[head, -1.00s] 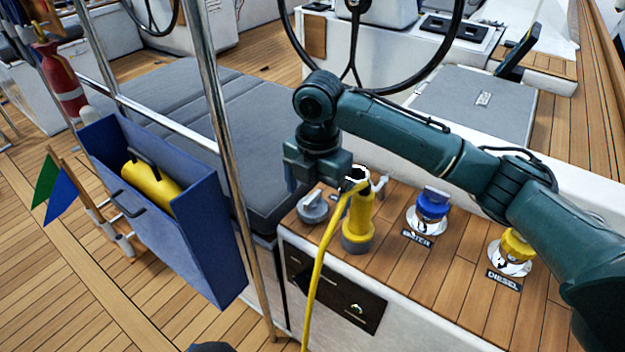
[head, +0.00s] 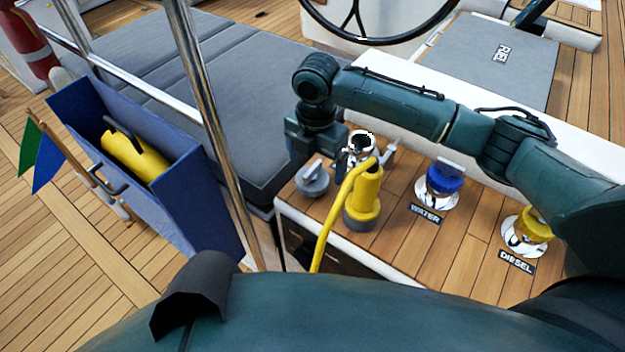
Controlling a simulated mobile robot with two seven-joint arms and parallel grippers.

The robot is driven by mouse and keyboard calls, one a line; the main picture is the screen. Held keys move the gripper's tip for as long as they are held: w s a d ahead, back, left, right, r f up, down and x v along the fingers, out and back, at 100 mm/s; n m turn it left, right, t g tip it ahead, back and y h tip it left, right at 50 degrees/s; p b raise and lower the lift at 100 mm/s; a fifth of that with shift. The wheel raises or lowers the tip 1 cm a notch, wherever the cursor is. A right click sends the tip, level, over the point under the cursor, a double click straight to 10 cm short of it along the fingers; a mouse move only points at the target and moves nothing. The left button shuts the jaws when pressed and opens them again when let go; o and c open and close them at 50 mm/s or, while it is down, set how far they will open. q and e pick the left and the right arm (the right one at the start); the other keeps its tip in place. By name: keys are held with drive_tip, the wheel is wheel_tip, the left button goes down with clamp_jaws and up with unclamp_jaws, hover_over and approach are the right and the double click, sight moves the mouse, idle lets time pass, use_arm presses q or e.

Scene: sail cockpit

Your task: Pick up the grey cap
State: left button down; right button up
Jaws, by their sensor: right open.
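The grey cap (head: 312,181) is a low round knob with a raised grip, sitting on the teak-topped locker near its left edge. My right gripper (head: 302,153) reaches in from the right and hangs just above and behind the cap in the picture. Its jaws are open and hold nothing; the fingertips are partly hidden and I see no contact with the cap. My left gripper is out of view.
A yellow plug (head: 362,198) with a yellow cable stands right of the cap, beside an open chrome fitting (head: 361,146). The blue water cap (head: 444,180) and yellow diesel cap (head: 534,224) lie further right. A steel rail (head: 212,110) and blue box (head: 205,222) stand left.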

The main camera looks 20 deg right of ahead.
sight(313, 168)
drive_tip(key=f, duration=0.5)
drive_tip(key=shift+w+a+f, duration=0.15)
drive_tip(key=shift+w+a, duration=0.05)
drive_tip(key=shift+a, duration=0.05)
drive_tip(key=c, duration=1.2)
drive_tip(key=shift+o, duration=0.2)
wheel_tip(313, 168, up, 11)
drive_tip(key=shift+f+p, duration=0.1)
drive_tip(key=shift+p, duration=0.55)
wheel_tip(313, 168, up, 2)
drive_tip(key=p, duration=0.4)
drive_tip(key=shift+r, duration=0.2)
